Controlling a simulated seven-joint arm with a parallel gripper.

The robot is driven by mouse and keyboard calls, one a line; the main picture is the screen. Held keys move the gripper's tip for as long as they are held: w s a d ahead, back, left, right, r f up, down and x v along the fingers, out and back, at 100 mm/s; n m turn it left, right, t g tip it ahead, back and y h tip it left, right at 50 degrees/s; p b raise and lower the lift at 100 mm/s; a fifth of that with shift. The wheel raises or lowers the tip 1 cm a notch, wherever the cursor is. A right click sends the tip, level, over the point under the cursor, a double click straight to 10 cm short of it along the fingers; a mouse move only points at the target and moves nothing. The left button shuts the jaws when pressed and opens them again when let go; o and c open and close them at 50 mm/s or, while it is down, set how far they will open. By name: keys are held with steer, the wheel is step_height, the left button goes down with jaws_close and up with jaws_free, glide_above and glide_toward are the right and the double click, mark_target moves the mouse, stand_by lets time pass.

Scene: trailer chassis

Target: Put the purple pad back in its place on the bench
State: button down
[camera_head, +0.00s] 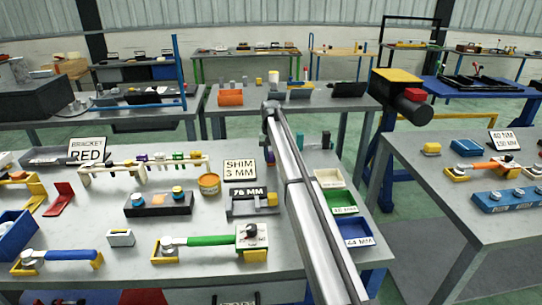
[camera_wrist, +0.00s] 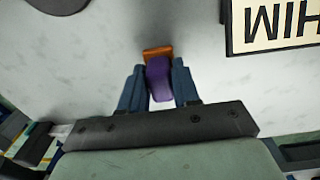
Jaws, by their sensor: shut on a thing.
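In the wrist view, my gripper (camera_wrist: 160,88) has its two blue fingers closed on the purple pad (camera_wrist: 158,78). The pad's far end meets a small orange-brown piece (camera_wrist: 157,52); I cannot tell whether this is part of it or a separate thing. The pale bench top (camera_wrist: 100,50) lies beneath; the gap between pad and bench is unclear. The pad's place on the bench is not clear.
A SHIM 3 MM sign (camera_head: 240,170) stands on the bench; its lettering shows upside down in the wrist view (camera_wrist: 275,22). A white rack (camera_head: 95,172) with several coloured pieces, an orange tin (camera_head: 208,183) and a green tray (camera_head: 338,202) are also there.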

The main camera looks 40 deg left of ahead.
mark_target(271, 154)
steer(key=shift+f, duration=0.15)
steer(key=c, duration=0.8)
jaws_free()
step_height(271, 154, up, 12)
steer(key=shift+r, duration=0.2)
steer(key=shift+s, duration=0.1)
